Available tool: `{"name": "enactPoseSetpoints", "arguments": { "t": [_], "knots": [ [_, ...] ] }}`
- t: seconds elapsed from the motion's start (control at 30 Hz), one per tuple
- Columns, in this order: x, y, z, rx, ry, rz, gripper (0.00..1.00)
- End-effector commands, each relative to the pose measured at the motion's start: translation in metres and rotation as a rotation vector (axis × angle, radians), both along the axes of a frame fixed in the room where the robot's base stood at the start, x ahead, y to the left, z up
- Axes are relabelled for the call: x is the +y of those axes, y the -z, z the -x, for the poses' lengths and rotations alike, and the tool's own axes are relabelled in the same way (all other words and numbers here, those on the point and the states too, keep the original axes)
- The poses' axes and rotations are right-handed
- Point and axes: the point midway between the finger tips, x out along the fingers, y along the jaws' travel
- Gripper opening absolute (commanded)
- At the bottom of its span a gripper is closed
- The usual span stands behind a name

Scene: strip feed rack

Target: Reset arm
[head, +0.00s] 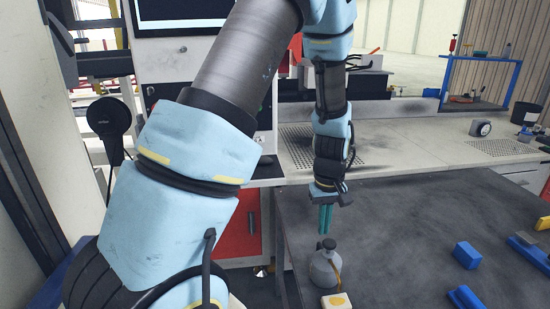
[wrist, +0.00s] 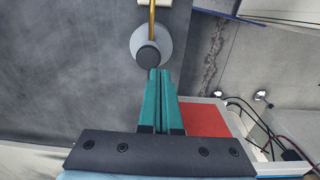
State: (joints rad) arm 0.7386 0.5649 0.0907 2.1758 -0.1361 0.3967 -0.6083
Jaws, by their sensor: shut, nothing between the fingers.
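My gripper (head: 326,220) points down over the left edge of the dark table (head: 400,220). Its teal fingers are shut together and hold nothing; they also show in the wrist view (wrist: 158,98). A grey bottle (head: 326,268) with a dark cap and a thin brass-coloured spout stands on the table near that edge. In the head view it is just below and in front of the fingertips. In the wrist view the bottle (wrist: 151,48) is just beyond the fingertips. I cannot tell for certain whether they touch its cap, but a small gap seems to show.
A cream block with a yellow spot (head: 337,301) lies by the bottle. Blue blocks (head: 467,255) lie at the table's right. A pale bench (head: 420,139) with a dial gauge (head: 480,128) runs behind. A red cabinet (head: 239,228) stands left of the table. The table's middle is clear.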

Motion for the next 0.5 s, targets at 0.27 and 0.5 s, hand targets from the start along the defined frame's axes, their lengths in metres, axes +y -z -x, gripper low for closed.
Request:
{"name": "enactPoseSetpoints", "arguments": {
  "t": [0.27,0.5],
  "knots": [
    [0.132,-0.077,-0.006,-0.07,0.069,0.033,0.0],
    [0.212,-0.11,0.024,-0.124,0.144,0.009,0.0]
  ]
}}
